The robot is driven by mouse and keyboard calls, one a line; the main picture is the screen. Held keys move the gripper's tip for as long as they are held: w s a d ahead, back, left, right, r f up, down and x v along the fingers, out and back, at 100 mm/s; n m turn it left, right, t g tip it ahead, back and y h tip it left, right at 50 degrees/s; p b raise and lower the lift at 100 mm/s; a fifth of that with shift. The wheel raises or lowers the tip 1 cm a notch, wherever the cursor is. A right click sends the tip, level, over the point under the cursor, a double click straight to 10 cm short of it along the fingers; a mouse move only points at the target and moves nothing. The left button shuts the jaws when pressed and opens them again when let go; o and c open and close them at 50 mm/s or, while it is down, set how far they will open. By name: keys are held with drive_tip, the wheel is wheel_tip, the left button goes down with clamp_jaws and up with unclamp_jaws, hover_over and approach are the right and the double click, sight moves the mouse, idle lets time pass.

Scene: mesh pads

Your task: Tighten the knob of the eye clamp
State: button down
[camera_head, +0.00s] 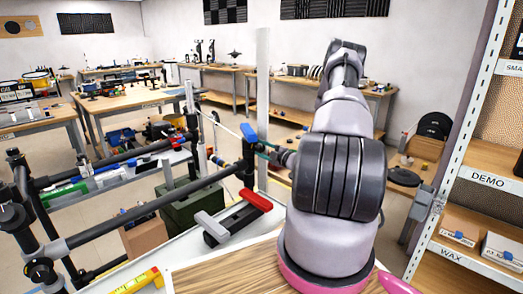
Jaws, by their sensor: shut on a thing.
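The eye clamp (248,157) appears as a dark fitting at the right end of a black horizontal bar, with a blue part (248,132) at its top. My arm rises at the right of the view and hides part of the area behind it. My gripper (270,152) shows small and dark, reaching left from behind the arm to the right side of the clamp. It is shut on the knob there. The knob is mostly covered, and its turn angle and tightness cannot be told.
A black frame of bars (150,205) fills the left foreground. A black tool with a red end (238,215) lies on the pale surface below the clamp. A labelled shelf (485,180) stands at the right. Workbenches (130,98) stand farther back.

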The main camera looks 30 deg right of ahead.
drive_tip(key=shift+s+a+f+m, duration=0.1)
drive_tip(key=shift+m, duration=0.3)
drive_tip(key=shift+c, duration=1.5)
unclamp_jaws()
drive_tip(key=v, duration=1)
drive_tip(key=shift+s, duration=0.3)
